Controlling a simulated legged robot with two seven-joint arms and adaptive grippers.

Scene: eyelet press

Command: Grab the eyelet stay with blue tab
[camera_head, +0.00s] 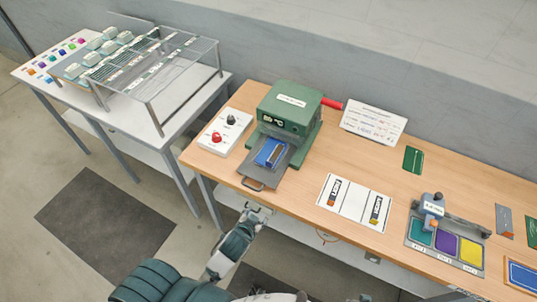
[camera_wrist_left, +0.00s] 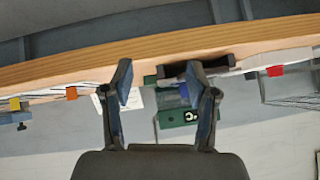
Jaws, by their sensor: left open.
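My left gripper (camera_head: 257,211) is open and empty, just in front of the wooden bench's front edge, below the press tray. Its two fingers stand apart in the left wrist view (camera_wrist_left: 160,82). A blue piece (camera_head: 270,152) lies in the grey tray (camera_head: 257,181) of the green press (camera_head: 291,106); I cannot tell whether it is an eyelet stay. Two dark stays, one with an orange tab (camera_head: 331,198) and one with a yellow-orange tab (camera_head: 374,218), lie on a white card. Small coloured tabs (camera_head: 57,55) line the far left table, too small to read. My right gripper is not in view.
A white control box (camera_head: 222,134) with a red and a black knob stands left of the press. A wire rack (camera_head: 165,65) stands on the left table. A sorter with teal, purple and yellow bins (camera_head: 446,246) and a blue-edged tray (camera_head: 510,275) are at right.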

